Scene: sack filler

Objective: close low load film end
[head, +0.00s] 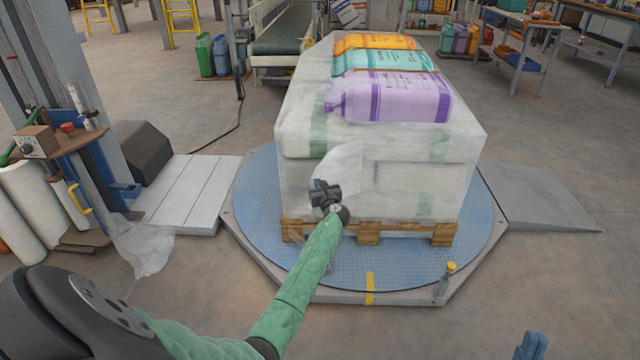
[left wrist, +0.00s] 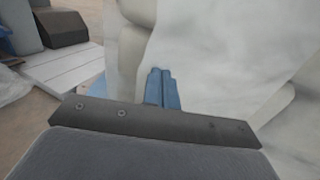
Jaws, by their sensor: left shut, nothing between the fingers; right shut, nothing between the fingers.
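The wrapped load (head: 400,180) stands on a wooden pallet (head: 368,235), covered in whitish, see-through film. A loose-looking flap of film (head: 343,165) shows low on its near face, towards the left. My left gripper (head: 325,190) is at the lower edge of this flap, in front of the load. In the left wrist view its blue fingers (left wrist: 162,88) are shut and empty, pointing at the film sheet (left wrist: 225,60); I cannot tell whether they touch it. My right gripper (head: 532,346) is shut and empty at the bottom right, away from the load.
The pallet sits on a blue round turntable (head: 330,275) with ramps on both sides (head: 535,195). Orange, teal and purple sacks (head: 395,97) lie on top of the load. The wrapper mast, with film trailing from it (head: 143,245), stands at left. A yellow-topped post (head: 447,280) is in front.

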